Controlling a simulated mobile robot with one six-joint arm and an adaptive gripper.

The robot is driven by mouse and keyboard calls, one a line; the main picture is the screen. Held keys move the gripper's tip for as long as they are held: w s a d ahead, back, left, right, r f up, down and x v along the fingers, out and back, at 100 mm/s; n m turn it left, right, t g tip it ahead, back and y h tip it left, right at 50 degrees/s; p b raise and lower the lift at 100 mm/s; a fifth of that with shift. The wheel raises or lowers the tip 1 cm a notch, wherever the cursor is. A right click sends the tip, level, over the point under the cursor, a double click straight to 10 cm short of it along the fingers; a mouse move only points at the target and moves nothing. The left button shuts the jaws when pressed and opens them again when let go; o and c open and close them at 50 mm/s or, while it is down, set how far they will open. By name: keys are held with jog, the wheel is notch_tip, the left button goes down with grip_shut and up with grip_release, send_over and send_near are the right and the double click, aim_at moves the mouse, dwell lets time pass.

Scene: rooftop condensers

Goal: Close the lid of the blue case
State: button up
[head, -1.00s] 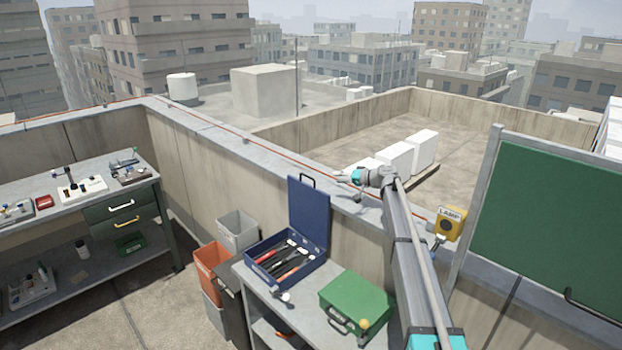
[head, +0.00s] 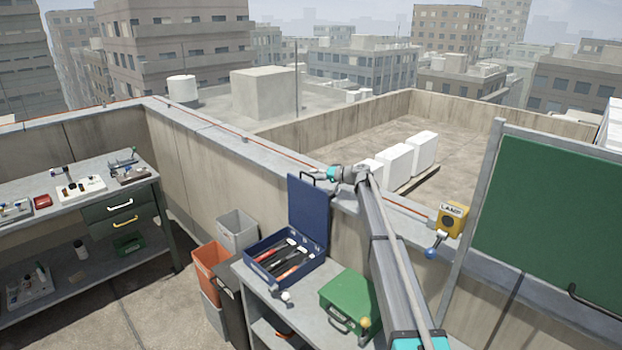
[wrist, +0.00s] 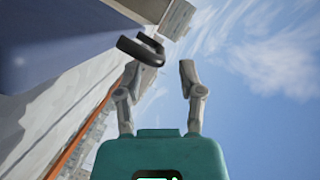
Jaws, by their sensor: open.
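The blue case (head: 318,268) stands on the grey bench with its lid (head: 308,215) upright, open at the back. Tools with red and black handles lie inside. A dark handle (wrist: 140,48) sticks out from the lid's top edge. In the wrist view the lid (wrist: 50,35) fills the upper left. My gripper (head: 318,174) is by the lid's top edge, open and empty. In the wrist view its fingertips (wrist: 160,68) are apart, with the handle just beyond the left fingertip. I cannot tell whether they touch.
A green case (head: 348,297) sits on the bench right of the blue case. The parapet (head: 265,160) runs behind the bench. A yellow lamp box (head: 452,218) and a green board (head: 550,220) are at the right. Orange (head: 208,262) and grey bins (head: 237,230) stand left.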

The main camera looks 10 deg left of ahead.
aim_at(308, 175)
jog(key=shift+b+x, duration=0.3)
jog(key=shift+x, duration=1.65)
grip_shut()
